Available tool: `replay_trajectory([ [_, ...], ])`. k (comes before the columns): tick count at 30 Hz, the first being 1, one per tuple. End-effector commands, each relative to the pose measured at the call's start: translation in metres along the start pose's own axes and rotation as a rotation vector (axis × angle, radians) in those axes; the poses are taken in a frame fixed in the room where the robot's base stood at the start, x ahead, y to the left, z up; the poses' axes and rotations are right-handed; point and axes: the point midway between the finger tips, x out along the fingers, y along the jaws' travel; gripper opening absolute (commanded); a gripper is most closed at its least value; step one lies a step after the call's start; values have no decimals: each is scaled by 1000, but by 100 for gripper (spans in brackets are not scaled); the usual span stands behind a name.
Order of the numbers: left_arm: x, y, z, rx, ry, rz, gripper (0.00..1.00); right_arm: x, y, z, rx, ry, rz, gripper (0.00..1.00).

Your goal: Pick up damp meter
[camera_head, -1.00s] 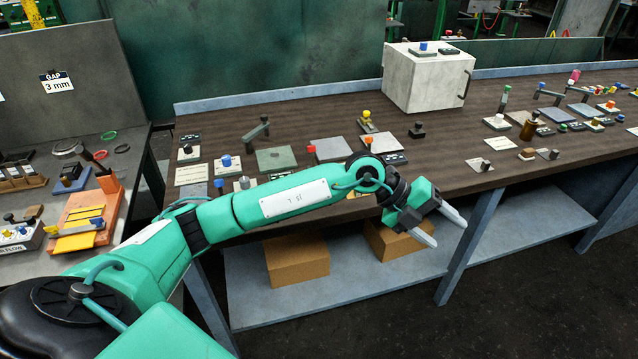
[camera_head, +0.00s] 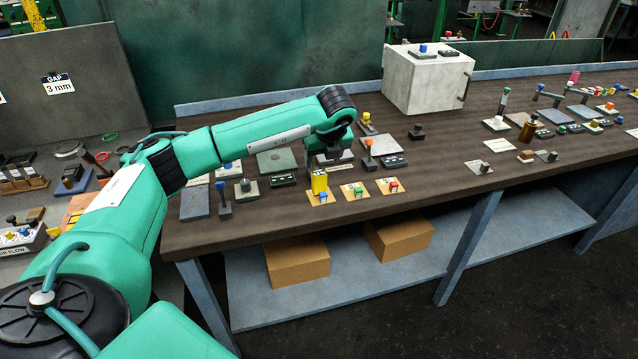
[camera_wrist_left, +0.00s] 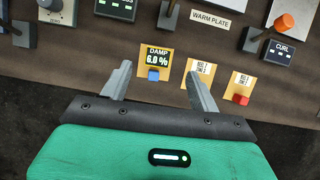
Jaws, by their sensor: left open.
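My left gripper (camera_head: 331,160) is open and points down just above and behind the meter in the head view. In the left wrist view the meter shows between the two open fingers (camera_wrist_left: 158,72), and I see no contact. The right gripper is not in view.
Two similar tan cards, with a green knob (camera_head: 358,191) and a red knob (camera_head: 393,187), lie just right of the meter. An orange-topped lever (camera_head: 368,150) stands behind them. A blue-topped post (camera_head: 223,198) stands left. A white box (camera_head: 425,82) sits farther back.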

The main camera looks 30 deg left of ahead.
Motion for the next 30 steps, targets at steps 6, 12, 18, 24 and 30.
replay_trajectory([
  [6, 25, 0, 0, 2, 1, 0, 62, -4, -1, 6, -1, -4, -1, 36],
  [12, 42, 2, -2, 2, 2, 2, 62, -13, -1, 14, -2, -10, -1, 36],
  [18, 71, 3, -4, 2, 3, 1, 62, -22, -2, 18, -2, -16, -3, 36],
  [24, 79, 3, -5, 2, 2, -1, 62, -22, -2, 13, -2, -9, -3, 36],
  [30, 79, 3, -4, 2, 2, -1, 46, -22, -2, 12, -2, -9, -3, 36],
])
